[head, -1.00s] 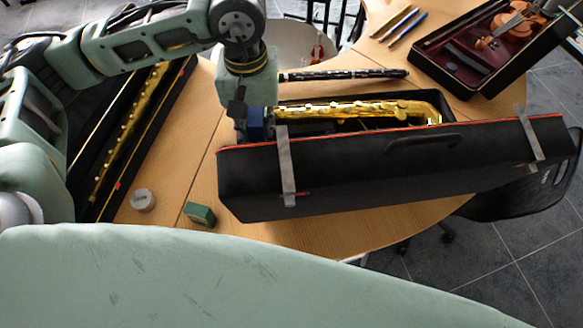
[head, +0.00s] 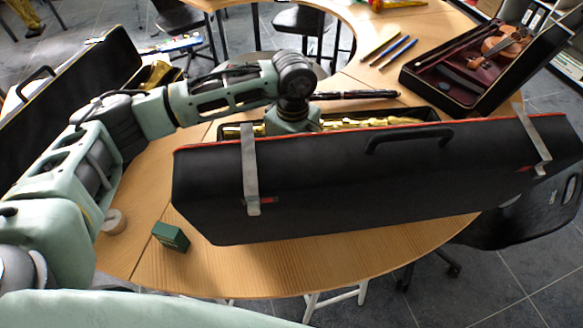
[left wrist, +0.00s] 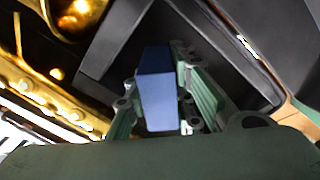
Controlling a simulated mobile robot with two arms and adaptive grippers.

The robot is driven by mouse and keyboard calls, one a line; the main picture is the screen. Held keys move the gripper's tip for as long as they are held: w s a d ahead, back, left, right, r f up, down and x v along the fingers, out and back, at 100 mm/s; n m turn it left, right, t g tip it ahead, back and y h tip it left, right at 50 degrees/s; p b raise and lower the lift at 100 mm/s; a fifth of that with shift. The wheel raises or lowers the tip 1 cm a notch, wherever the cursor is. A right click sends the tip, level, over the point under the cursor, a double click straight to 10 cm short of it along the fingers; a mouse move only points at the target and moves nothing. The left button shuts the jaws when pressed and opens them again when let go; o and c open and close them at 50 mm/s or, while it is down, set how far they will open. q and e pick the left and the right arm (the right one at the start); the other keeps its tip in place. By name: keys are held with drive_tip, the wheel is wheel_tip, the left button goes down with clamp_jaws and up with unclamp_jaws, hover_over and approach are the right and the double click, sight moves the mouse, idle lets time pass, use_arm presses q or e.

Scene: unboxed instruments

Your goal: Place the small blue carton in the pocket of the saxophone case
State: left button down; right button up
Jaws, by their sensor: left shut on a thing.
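The small blue carton (left wrist: 158,88) is between the fingers of my left gripper (left wrist: 165,105) in the left wrist view, and the gripper is shut on it. Black inner walls of the saxophone case (left wrist: 115,45) lie around and beyond the carton. The gold saxophone (left wrist: 45,95) lies to the left there. In the head view the black saxophone case (head: 320,190) has its lid standing toward me, and the lid hides my left gripper and the carton. Part of the gold saxophone (head: 370,123) shows behind the lid. I cannot tell whether the carton touches the pocket. My right gripper is not in view.
A green box (head: 170,236) and a round tan item (head: 114,221) stand on the table, left of the case. A dark clarinet (head: 355,95) lies behind the case. An open violin case (head: 455,88) is at the back right. Another open case (head: 85,85) is at the left.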

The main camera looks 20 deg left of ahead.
use_arm(q)
wheel_tip(320, 180, down, 3)
drive_tip(key=shift+f+p, duration=0.1)
drive_tip(key=shift+p, duration=0.2)
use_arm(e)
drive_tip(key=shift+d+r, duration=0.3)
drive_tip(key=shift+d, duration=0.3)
use_arm(q)
drive_tip(key=shift+f, duration=0.1)
drive_tip(key=shift+f+b, duration=0.15)
drive_tip(key=shift+b, duration=0.15)
drive_tip(key=c, duration=1.5)
unclamp_jaws()
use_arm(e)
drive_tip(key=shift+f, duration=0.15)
